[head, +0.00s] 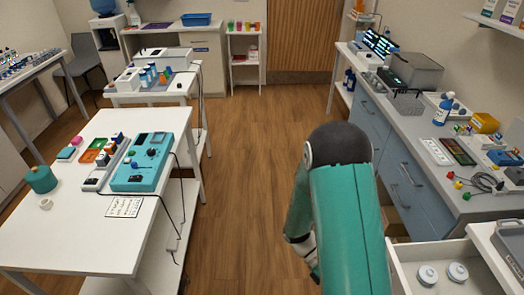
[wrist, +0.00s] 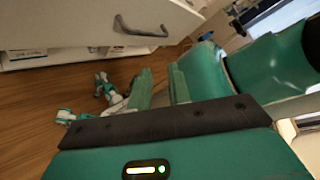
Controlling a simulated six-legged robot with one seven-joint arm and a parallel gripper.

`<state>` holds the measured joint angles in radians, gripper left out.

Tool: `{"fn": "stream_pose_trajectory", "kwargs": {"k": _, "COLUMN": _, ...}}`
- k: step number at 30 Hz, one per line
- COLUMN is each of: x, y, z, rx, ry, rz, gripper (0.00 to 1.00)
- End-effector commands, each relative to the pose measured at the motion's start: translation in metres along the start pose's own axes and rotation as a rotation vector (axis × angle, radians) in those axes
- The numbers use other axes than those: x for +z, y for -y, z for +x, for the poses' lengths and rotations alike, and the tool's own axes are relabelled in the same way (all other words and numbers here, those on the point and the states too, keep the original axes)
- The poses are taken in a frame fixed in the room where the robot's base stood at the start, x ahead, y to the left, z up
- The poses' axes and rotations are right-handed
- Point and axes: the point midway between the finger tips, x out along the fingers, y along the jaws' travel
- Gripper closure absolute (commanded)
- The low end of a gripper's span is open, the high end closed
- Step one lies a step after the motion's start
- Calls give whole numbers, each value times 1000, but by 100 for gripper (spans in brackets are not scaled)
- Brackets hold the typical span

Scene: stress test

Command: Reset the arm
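My arm (head: 345,215), teal with a dark rounded joint, rises in the lower middle of the head view and is bent downward over the wood floor. Its gripper is hidden behind the arm there. In the wrist view my gripper (wrist: 159,88) shows two teal fingers with a narrow gap between them. Nothing is seen between the fingers. The wrist view looks down on the floor, a cabinet front with a grey handle (wrist: 140,30), and parts of my own body.
An open drawer (head: 400,277) holding two white round pieces (head: 442,273) juts out right of my arm, below the right counter (head: 420,125). A white table (head: 75,235) with teal device (head: 143,165) stands left. The wood floor (head: 255,150) between is clear.

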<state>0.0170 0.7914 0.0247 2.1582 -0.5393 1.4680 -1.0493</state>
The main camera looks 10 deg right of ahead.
Motion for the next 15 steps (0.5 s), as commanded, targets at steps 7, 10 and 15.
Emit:
{"fn": "stream_pose_trajectory", "kwargs": {"k": 7, "x": 22, "y": 37, "z": -40, "rx": 195, "ry": -223, "rz": 299, "gripper": 81}}
{"fn": "stream_pose_trajectory", "kwargs": {"k": 10, "x": 29, "y": 52, "z": -54, "rx": 263, "ry": -321, "rz": 415, "gripper": 81}}
{"fn": "stream_pose_trajectory", "kwargs": {"k": 15, "x": 40, "y": 80, "z": -76, "rx": 369, "ry": -503, "rz": 602, "gripper": 81}}
